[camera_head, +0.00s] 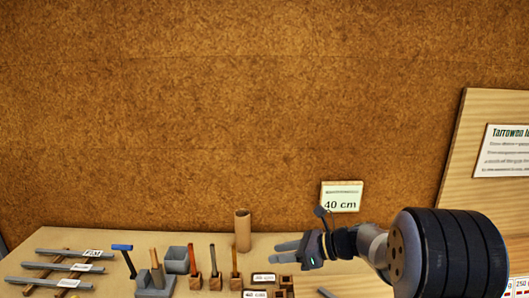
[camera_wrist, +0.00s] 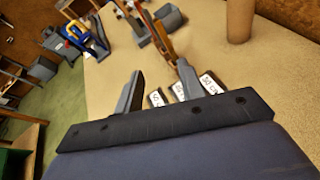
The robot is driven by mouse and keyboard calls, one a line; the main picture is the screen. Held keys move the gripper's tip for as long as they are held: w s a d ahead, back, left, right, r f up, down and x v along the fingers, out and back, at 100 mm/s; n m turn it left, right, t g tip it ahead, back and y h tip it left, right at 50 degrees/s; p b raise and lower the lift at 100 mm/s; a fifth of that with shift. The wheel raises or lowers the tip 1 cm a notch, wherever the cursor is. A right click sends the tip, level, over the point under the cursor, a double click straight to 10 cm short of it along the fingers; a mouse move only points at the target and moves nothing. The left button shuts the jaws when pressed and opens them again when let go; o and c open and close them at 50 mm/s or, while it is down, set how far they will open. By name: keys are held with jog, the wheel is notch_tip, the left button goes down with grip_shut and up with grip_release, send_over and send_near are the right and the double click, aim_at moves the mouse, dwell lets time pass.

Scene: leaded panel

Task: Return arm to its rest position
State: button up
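My gripper (camera_head: 284,251) is at the end of my arm, which reaches in from the right in the head view. It is held over the right part of the workbench (camera_head: 75,238), pointing left. In the wrist view my gripper (camera_wrist: 160,68) shows two grey fingers standing apart. I see nothing held between them; the bench and small labelled pieces show behind. Whether the fingers touch anything cannot be told.
A brown cylinder (camera_head: 242,231) stands left of my gripper. Several handled tools (camera_head: 213,262) stand in blocks farther left, beside a grey block (camera_head: 177,260). Grey bars (camera_head: 55,267) lie at far left. Small labelled boxes (camera_head: 286,281) sit below my gripper. A "40 cm" sign (camera_head: 342,196) is behind.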

notch_tip(320, 180, down, 8)
jog(key=shift+f, duration=0.25)
dwell(0.5)
